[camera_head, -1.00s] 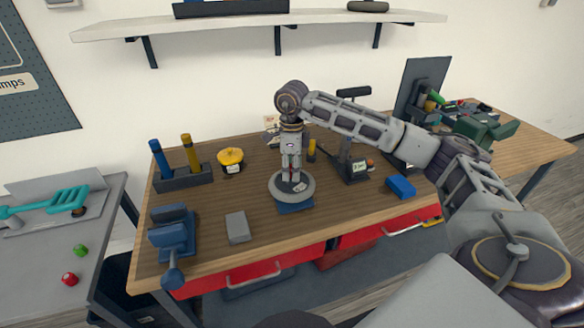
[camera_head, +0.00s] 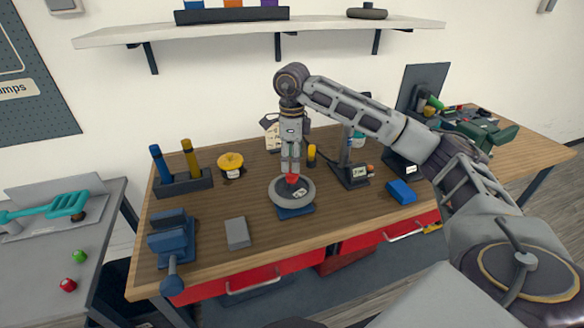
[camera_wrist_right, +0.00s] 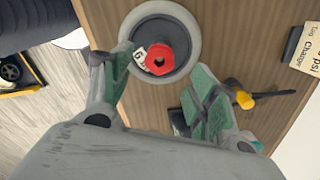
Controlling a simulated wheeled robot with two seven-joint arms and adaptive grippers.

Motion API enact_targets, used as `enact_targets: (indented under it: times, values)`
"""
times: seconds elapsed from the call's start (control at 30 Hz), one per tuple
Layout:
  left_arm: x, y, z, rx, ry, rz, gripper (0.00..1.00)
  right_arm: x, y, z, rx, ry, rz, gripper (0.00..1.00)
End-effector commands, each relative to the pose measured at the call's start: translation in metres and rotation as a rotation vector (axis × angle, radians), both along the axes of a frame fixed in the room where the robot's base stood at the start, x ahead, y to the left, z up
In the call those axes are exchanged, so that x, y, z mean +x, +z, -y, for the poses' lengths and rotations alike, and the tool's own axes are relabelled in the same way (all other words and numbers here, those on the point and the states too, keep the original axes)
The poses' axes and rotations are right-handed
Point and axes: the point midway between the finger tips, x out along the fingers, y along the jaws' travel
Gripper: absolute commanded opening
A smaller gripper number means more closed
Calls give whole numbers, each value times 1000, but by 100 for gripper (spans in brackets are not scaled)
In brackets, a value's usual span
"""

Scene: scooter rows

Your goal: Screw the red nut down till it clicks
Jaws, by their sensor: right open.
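The red nut (camera_head: 292,178) sits at the hub of a grey-rimmed wheel (camera_head: 279,200) lying flat on the bench. In the right wrist view the nut (camera_wrist_right: 160,60) shows a dark centre hole, with a small white label beside it on the wheel (camera_wrist_right: 190,22). How far down the nut sits cannot be told. My right gripper (camera_head: 291,168) points down just above the nut. In the right wrist view its green-padded fingers (camera_wrist_right: 161,72) are spread wide apart and hold nothing. My left gripper is not in view.
A blue vise (camera_head: 170,240), grey block (camera_head: 237,233), yellow-topped pot (camera_head: 230,161) and blue block (camera_head: 401,191) stand around the wheel. A dark upright device (camera_head: 350,172) stands close on its right. Red (camera_head: 68,285) and green (camera_head: 79,256) pieces lie on the left table.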

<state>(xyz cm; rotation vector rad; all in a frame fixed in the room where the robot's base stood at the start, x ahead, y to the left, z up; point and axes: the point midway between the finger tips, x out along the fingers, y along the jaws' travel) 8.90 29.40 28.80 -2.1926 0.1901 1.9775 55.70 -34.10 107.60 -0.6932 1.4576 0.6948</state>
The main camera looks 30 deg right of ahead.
Motion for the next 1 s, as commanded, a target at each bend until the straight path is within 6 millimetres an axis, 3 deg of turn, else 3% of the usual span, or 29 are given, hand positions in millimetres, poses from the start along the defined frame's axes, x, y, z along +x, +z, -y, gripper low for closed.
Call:
enact_targets:
  times: [0.2,0.4,1.0]
  values:
    - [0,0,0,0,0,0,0,1,33,-1,1,1,2,60]
    - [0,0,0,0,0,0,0,0,54,0,1,1,1,60]
    - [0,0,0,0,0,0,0,0,62,0,1,1,-1,60]
